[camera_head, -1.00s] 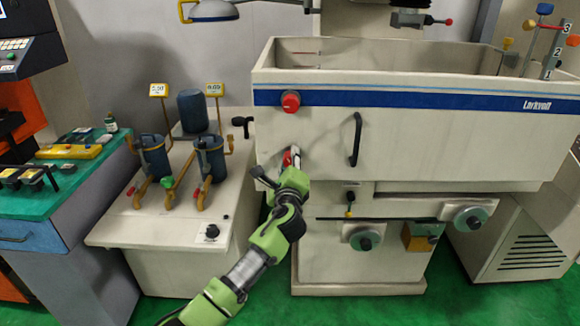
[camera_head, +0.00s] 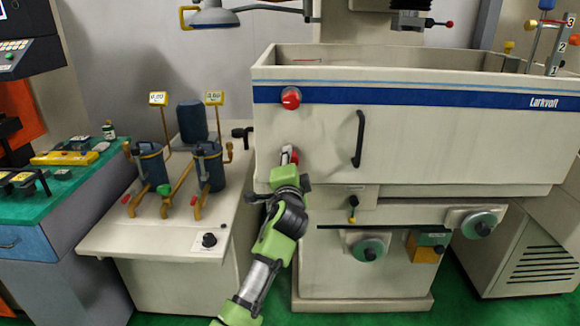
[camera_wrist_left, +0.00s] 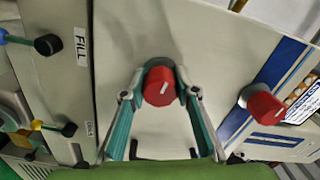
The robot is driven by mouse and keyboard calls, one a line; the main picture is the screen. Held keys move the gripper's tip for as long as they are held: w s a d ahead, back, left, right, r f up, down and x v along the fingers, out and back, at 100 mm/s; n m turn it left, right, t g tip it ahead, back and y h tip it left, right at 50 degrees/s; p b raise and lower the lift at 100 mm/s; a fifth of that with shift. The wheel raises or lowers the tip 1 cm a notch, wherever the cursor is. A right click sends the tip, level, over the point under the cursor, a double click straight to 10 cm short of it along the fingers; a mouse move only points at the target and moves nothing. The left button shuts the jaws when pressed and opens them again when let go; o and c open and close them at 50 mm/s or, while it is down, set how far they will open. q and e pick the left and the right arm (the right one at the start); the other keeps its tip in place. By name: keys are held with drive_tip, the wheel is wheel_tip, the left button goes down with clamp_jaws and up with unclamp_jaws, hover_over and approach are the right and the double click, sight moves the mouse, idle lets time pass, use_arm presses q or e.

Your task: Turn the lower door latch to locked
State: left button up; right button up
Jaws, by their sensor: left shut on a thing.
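The lower door latch is a red round knob with a white mark, low on the left of the cream tank door. In the left wrist view the lower latch (camera_wrist_left: 158,86) sits between the two fingers of my left gripper (camera_wrist_left: 160,92), which is shut on it. In the head view my left gripper (camera_head: 289,160) reaches up to the door from below and hides most of that latch. The upper door latch (camera_head: 291,97), also red with a white mark, is above it on the blue stripe. It also shows in the left wrist view (camera_wrist_left: 262,105). My right gripper is out of view.
A black door handle (camera_head: 358,139) stands right of the latches. Below the tank are handwheels (camera_head: 369,249) and a small lever (camera_head: 352,207). A filter unit (camera_head: 160,235) with pipes stands left of my arm. Green floor lies in front.

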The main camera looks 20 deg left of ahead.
use_arm(q)
drive_tip(key=shift+f+n+b, duration=0.1)
drive_tip(key=shift+n+b, duration=0.3)
drive_tip(key=shift+n, duration=0.5)
drive_tip(key=o, duration=1.1)
drive_tip(key=v, duration=1.2)
